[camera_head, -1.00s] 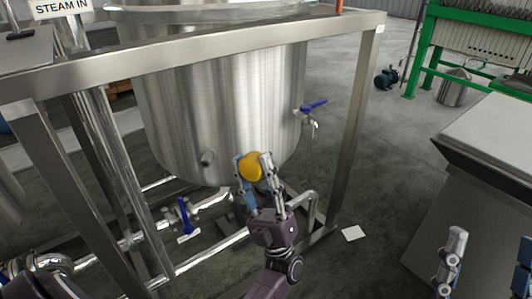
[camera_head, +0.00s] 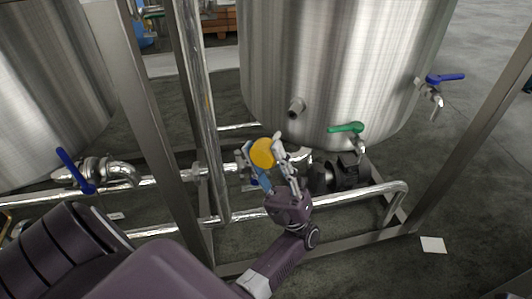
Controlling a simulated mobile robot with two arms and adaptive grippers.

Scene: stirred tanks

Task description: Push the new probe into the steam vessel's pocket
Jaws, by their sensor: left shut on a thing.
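The steam vessel (camera_head: 340,60) is a large brushed-steel tank at the upper middle. A short open stub, which looks like its pocket (camera_head: 297,106), sticks out low on its wall. My left gripper (camera_head: 264,157) is shut on a yellow round-headed thing, likely the new probe (camera_head: 262,152). The yellow head faces me between the fingers; any stem is hidden behind it. The gripper is below and left of the stub in the picture, and the probe appears apart from it. My right gripper is out of view.
A green-handled valve (camera_head: 346,128) sits right of the stub, and a blue-handled valve (camera_head: 436,84) further right. Steel frame posts (camera_head: 160,120) stand left of the gripper. Pipes (camera_head: 350,198) run low around it. Another tank (camera_head: 45,90) is at the left.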

